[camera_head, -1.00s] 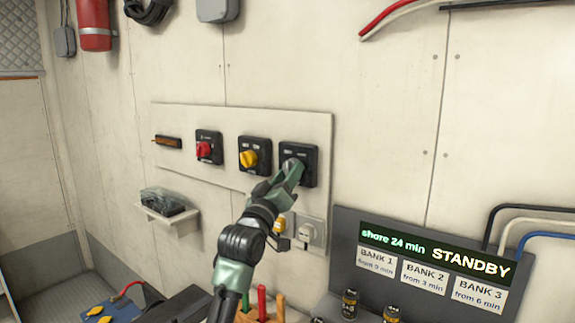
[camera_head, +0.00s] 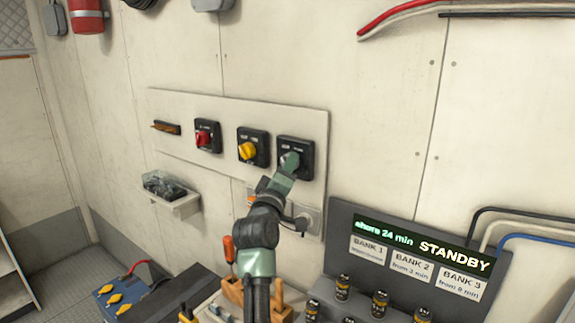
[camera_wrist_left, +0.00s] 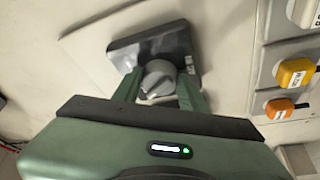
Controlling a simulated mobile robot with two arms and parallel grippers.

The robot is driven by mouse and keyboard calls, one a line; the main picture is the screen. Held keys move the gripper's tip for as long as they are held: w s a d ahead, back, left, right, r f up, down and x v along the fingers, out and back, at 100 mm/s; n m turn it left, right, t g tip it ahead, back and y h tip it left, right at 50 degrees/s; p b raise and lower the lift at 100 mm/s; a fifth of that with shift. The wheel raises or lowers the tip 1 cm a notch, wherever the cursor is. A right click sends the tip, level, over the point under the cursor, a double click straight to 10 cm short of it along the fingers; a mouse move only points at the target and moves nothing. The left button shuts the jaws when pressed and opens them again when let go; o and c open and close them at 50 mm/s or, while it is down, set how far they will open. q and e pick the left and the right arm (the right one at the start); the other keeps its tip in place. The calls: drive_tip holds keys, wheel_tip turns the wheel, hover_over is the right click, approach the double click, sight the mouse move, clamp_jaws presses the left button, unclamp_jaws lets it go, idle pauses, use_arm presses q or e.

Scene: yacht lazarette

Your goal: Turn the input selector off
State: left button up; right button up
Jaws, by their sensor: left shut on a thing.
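A dark square switch housing (camera_head: 308,145) is the rightmost of the rotary switches on the cream wall panel. Its small lettering is too blurred to read. In the left wrist view the same housing (camera_wrist_left: 180,45) carries a round grey knob (camera_wrist_left: 158,76). My left gripper (camera_head: 289,161) reaches up to this switch and hides most of the knob in the head view. In the left wrist view the green fingers of my left gripper (camera_wrist_left: 158,90) stand on both sides of the knob and are shut on it. My right gripper is not in view.
A yellow-knob switch (camera_head: 247,150) and a red-knob switch (camera_head: 203,138) sit left on the panel. A socket unit (camera_head: 310,218) is just below. A display board (camera_head: 400,250) reads STANDBY at lower right, with several small dark cylinders before it. A shelf (camera_head: 178,206) juts out left.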

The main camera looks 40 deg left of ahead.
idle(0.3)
use_arm(q)
drive_tip(key=o, duration=1.4)
drive_tip(key=shift+c, duration=0.2)
drive_tip(key=b+v, duration=0.3)
drive_tip(key=v, duration=0.4)
drive_tip(key=shift+s+d, duration=0.15)
drive_tip(key=shift+s, duration=0.2)
drive_tip(key=shift+f, duration=0.15)
